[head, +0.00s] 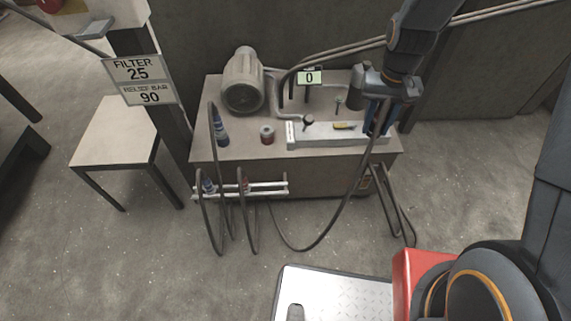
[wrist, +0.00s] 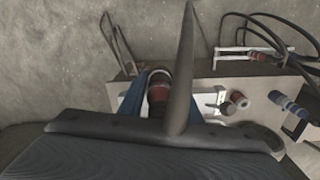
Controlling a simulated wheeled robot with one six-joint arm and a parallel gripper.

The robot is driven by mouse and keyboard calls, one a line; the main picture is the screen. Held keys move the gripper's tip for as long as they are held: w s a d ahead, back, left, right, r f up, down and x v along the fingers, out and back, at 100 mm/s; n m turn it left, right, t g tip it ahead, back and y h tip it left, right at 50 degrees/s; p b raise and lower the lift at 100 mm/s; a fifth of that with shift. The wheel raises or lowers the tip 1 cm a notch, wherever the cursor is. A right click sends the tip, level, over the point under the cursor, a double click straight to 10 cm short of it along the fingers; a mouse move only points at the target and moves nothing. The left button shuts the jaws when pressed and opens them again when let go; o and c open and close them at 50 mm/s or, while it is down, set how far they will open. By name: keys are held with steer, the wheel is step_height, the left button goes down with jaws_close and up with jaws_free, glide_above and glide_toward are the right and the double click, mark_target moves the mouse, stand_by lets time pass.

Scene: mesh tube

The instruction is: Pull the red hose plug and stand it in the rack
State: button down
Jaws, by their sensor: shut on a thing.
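My gripper (head: 378,118) is over the right end of the pale manifold block (head: 322,141) on the bench. In the wrist view its blue fingers are shut on a red hose plug (wrist: 158,92) with a dark hose (wrist: 182,70) rising from it. In the head view this hose (head: 335,222) hangs over the bench front down to the floor. The fingers hide most of the plug, and I cannot tell whether its tip is in the block. The white rack (head: 270,190) is on the bench's front, with a blue plug (head: 208,185) and another red plug (head: 244,183) in it.
A blue hose plug (head: 221,130) stands on the bench (head: 240,147) at left, beside a short reddish fitting (head: 267,134). A grey motor (head: 242,82) and a display reading 0 (head: 309,77) are behind. Hoses loop before the rack. A signed post (head: 138,80) stands left.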

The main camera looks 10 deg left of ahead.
steer(key=s+a+f+n+b, duration=0.1)
steer(key=s+a+f, duration=0.1)
steer(key=a+f, duration=1)
steer(key=s+a+f+n+b, duration=0.1)
steer(key=a+f+b, duration=0.1)
steer(key=a+f, duration=1.05)
steer(key=shift+s+a+f+b, duration=0.1)
steer(key=shift+a+f+b, duration=0.25)
steer(key=shift+f+b, duration=0.3)
steer(key=shift+w+a+f+b, duration=0.1)
steer(key=shift+a+f+b, duration=0.3)
steer(key=shift+f+b, duration=0.2)
steer(key=shift+s+a+f+b, duration=0.1)
steer(key=shift+a+f+b, duration=0.25)
steer(key=shift+f+b, duration=0.3)
steer(key=shift+p, duration=0.4)
steer(key=shift+f+b, duration=0.8)
steer(key=shift+f, duration=1)
stand_by(0.7)
steer(key=c, duration=1.2)
jaws_free()
steer(key=shift+s, duration=0.1)
